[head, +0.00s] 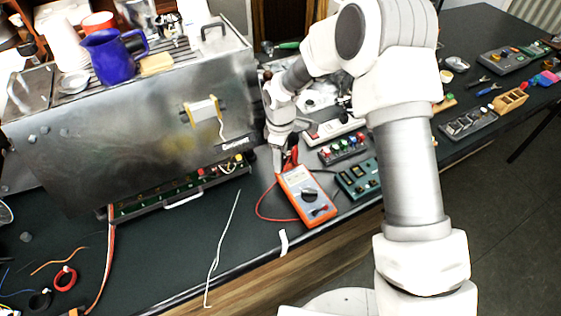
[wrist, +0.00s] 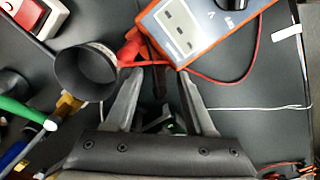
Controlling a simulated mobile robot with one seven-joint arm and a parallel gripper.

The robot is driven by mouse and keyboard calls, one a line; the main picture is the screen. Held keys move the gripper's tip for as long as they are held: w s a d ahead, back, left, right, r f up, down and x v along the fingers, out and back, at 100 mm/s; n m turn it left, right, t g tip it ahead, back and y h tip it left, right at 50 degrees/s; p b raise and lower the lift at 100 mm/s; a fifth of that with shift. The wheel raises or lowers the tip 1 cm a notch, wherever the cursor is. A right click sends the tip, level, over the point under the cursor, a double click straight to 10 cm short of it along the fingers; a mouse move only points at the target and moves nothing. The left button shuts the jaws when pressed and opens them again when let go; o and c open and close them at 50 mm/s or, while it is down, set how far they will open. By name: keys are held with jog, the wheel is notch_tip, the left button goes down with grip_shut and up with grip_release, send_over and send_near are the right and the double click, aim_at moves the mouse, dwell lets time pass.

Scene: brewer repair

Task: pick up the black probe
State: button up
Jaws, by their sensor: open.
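The orange multimeter (head: 307,194) lies on the dark bench, and its grey-blue face shows in the wrist view (wrist: 190,30). A red probe (wrist: 133,46) with a red lead lies against its edge. A dark slim piece (wrist: 156,76), which looks like the black probe, lies beside the red one; its full length is hidden. My gripper (wrist: 158,88) is open, with its fingertips on either side of the dark piece. I cannot tell whether they touch it. In the head view my gripper (head: 284,160) is just above the meter's top end, where the black probe is hard to make out.
A dark round cup-like part (wrist: 87,74) is close to the left finger. The steel brewer (head: 130,120) stands left of my arm. A white power strip (head: 335,130) and a green module (head: 358,180) lie nearby.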

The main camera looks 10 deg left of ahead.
grip_shut()
jog(key=shift+r, duration=0.1)
dwell(0.5)
